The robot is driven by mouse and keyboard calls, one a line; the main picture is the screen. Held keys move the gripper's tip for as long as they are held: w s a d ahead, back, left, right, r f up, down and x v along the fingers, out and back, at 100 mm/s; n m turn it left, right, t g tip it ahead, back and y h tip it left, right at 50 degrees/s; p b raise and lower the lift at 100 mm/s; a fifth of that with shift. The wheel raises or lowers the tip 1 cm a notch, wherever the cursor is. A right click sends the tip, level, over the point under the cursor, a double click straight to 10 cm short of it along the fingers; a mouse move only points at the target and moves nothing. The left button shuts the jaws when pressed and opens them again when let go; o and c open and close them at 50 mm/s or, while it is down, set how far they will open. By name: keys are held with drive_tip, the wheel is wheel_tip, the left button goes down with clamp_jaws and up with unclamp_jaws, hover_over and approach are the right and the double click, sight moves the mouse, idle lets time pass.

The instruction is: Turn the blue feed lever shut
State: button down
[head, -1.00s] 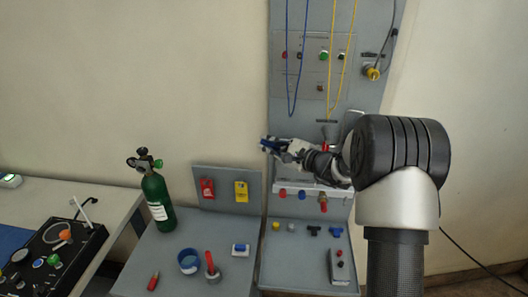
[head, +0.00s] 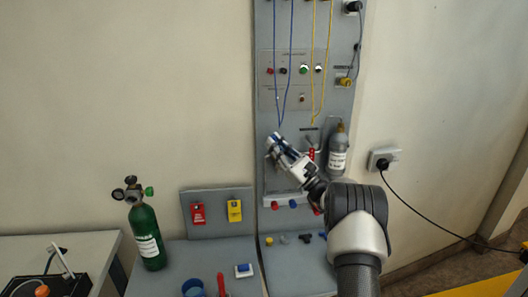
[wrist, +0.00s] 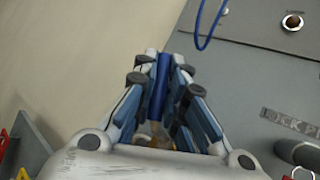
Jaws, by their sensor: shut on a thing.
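My gripper (head: 277,146) is in front of the left part of the tall grey panel (head: 268,100), tilted up and to the left. It is shut on a blue bar, which appears to be the blue feed lever (wrist: 160,85). In the wrist view the bar lies lengthwise between the fingers (wrist: 158,75), with a brass-coloured part near the palm. The fingers and wrist hide where the lever meets the panel, so its exact angle to the valve cannot be told.
Blue and yellow hoses (head: 316,60) hang above the gripper. A grey bottle (head: 338,160) and a small red part (head: 311,153) are close to its right. A green cylinder (head: 147,235) stands left on the bench. The beige wall at left is clear.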

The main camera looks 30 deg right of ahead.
drive_tip(key=shift+s+d+r+m+t+h+b, duration=0.1)
drive_tip(key=shift+d+m+t+h, duration=0.25)
drive_tip(key=shift+m+t+h, duration=0.45)
drive_tip(key=shift+s+d+f+m+t+h+b, duration=0.15)
drive_tip(key=shift+d+m+t+h, duration=0.25)
drive_tip(key=shift+m, duration=0.65)
drive_tip(key=shift+s+d+r+m+t+h+b, duration=0.15)
drive_tip(key=shift+d+m+t+h, duration=0.1)
drive_tip(key=shift+m+t+h, duration=0.55)
drive_tip(key=shift+m, duration=0.25)
drive_tip(key=c, duration=1.6)
unclamp_jaws()
drive_tip(key=shift+w, duration=0.1)
drive_tip(key=shift+c, duration=0.2)
drive_tip(key=v, duration=1.2)
drive_tip(key=shift+d+r, duration=0.1)
